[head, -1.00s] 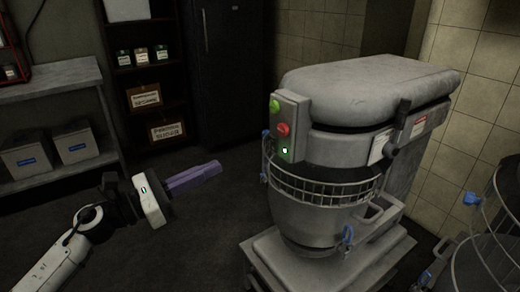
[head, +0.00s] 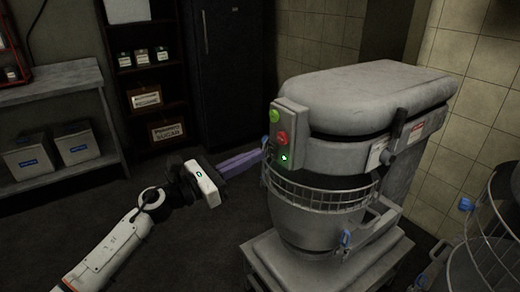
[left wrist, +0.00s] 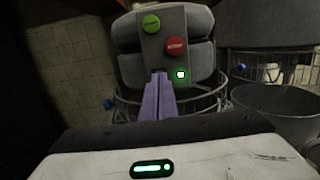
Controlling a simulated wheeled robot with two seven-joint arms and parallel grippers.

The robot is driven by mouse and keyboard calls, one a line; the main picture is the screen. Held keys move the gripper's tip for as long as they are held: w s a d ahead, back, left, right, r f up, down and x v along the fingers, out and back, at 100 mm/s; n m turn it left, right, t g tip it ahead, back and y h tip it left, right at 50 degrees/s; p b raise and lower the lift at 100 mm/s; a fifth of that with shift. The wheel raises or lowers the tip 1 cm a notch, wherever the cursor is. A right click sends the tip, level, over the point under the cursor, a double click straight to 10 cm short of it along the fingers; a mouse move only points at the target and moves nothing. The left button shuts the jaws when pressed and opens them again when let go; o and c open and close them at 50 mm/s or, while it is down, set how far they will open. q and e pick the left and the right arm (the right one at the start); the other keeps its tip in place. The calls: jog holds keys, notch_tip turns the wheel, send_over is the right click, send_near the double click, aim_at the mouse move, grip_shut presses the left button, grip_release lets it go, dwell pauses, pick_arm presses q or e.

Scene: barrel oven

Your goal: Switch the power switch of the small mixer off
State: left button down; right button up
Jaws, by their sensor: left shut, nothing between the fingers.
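The small mixer (head: 365,95) is a grey machine with a wire bowl guard. Its control panel (head: 294,119) has a green button (head: 275,115), a red button (head: 282,137) and a lit green light (head: 284,157). In the left wrist view the green button (left wrist: 151,22), red button (left wrist: 174,46) and lit light (left wrist: 180,74) also show. My left gripper (head: 262,153) is shut and empty, its purple fingers pointing at the panel's lower left. In the left wrist view the fingertips (left wrist: 159,76) cover the spot left of the light. I cannot make out the power switch or tell whether they touch.
The wire guard (head: 325,190) and bowl (head: 305,222) lie below the panel. A second machine with a wire guard (head: 500,215) stands at the right. A shelf with bins (head: 72,145) and a dark rack (head: 155,90) are at the left. Floor between is clear.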

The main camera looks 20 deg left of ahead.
aim_at(273, 151)
pick_arm(q)
jog(key=x, duration=0.2)
jog(key=shift+w+d, duration=0.15)
jog(key=shift+d, duration=0.05)
